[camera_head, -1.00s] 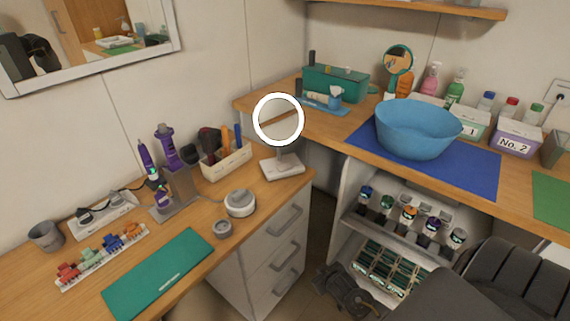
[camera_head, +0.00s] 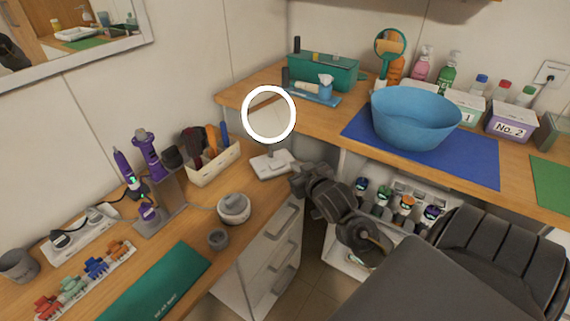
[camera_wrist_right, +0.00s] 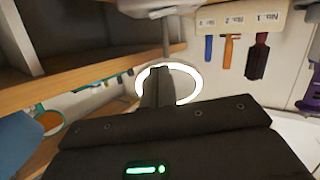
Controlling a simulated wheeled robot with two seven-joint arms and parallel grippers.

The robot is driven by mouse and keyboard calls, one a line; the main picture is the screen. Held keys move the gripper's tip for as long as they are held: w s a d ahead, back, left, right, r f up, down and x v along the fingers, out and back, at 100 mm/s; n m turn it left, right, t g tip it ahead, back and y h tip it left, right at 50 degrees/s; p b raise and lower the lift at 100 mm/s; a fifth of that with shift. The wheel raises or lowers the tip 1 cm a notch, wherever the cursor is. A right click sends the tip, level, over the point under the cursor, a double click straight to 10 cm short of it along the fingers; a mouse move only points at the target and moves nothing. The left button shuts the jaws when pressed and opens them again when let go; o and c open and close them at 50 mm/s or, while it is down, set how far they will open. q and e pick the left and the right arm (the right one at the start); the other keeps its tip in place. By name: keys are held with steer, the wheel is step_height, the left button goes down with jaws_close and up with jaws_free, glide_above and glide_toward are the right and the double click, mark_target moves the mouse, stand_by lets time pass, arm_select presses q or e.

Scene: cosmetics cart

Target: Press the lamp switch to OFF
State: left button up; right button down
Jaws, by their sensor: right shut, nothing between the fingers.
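The lamp (camera_head: 268,164) has a white base, a short stem and a bright white ring. It stands at the right end of the wooden counter. In the right wrist view, which looks upside down, the lamp ring (camera_wrist_right: 198,82) is behind my fingers and the base is at the top. The switch is too small or hidden to make out. My right gripper (camera_head: 297,178) is shut and empty, close to the right side of the lamp base. I cannot tell whether it touches. Its fingers also show in the wrist view (camera_wrist_right: 157,88). My left gripper is not in view.
A tool holder (camera_head: 214,165) stands left of the lamp, and a round grey-white device (camera_head: 234,209) stands in front of it. A blue bowl (camera_head: 415,120) sits on the right-hand counter. White drawers (camera_head: 268,260) are below the lamp.

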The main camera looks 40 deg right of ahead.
glide_above(277, 165)
steer(key=s, duration=0.4)
steer(key=shift+w+d+f+p, duration=0.1)
steer(key=shift+w+f+p, duration=0.05)
steer(key=shift+f, duration=0.45)
steer(key=shift+w+f+p, duration=0.1)
steer(key=shift+f+p, duration=0.05)
steer(key=shift+f, duration=0.45)
steer(key=f, duration=0.3)
steer(key=shift+w+d, duration=0.2)
steer(key=shift+d, duration=0.05)
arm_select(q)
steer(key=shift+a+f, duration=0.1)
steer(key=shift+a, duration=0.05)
arm_select(e)
steer(key=shift+f, duration=0.55)
